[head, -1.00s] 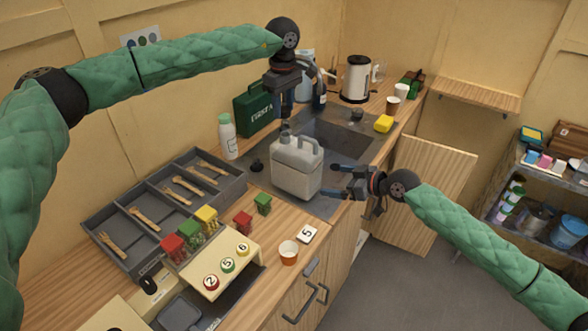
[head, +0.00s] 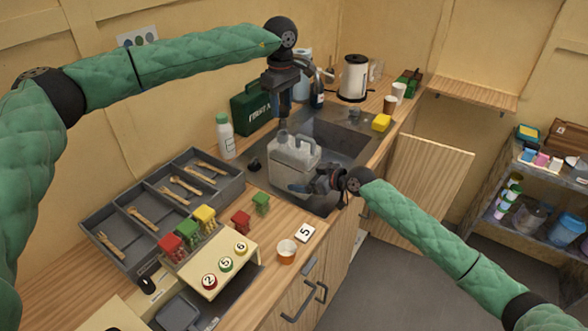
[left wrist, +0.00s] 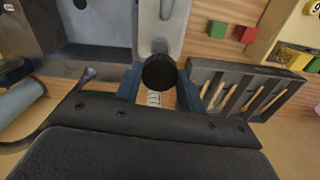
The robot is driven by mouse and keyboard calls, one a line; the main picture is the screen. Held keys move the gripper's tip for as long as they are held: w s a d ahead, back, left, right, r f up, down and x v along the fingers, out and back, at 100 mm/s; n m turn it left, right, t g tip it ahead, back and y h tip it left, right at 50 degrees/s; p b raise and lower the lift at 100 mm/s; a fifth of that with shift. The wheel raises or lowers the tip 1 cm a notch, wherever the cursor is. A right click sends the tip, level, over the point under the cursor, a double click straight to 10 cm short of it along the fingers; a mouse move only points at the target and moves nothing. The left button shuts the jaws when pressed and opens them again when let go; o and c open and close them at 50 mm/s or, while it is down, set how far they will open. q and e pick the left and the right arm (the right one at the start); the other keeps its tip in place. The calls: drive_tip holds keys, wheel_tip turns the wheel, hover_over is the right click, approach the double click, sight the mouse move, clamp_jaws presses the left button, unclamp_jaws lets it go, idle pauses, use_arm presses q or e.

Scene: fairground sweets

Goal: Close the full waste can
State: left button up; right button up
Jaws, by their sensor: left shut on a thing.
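The waste can (head: 290,165) is a grey jerrycan with a handle, upright on the grey counter in front of the sink. Part of it shows in the left wrist view (left wrist: 164,25). My left gripper (head: 284,108) points down above and behind its top. In the left wrist view it is shut on a round black cap (left wrist: 159,72), which overlaps the can there. Whether the cap touches the can's mouth, I cannot tell. My right gripper (head: 303,188) is at the can's lower front right, touching or very near it; its jaw gap is hidden.
A grey cutlery tray (head: 158,183) and a white bottle (head: 225,135) stand left of the can. The sink (head: 335,139) lies behind it. A cabinet door (head: 420,200) stands open.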

drive_tip(key=shift+a, duration=0.1)
drive_tip(key=shift+c, duration=0.4)
drive_tip(key=c, duration=1.2)
use_arm(q)
hover_over(283, 133)
drive_tip(key=shift+a+f, duration=0.1)
drive_tip(key=shift+f, duration=2.3)
drive_tip(key=shift+f, duration=0.1)
drive_tip(key=shift+f, duration=0.8)
drive_tip(key=shift+f, duration=0.55)
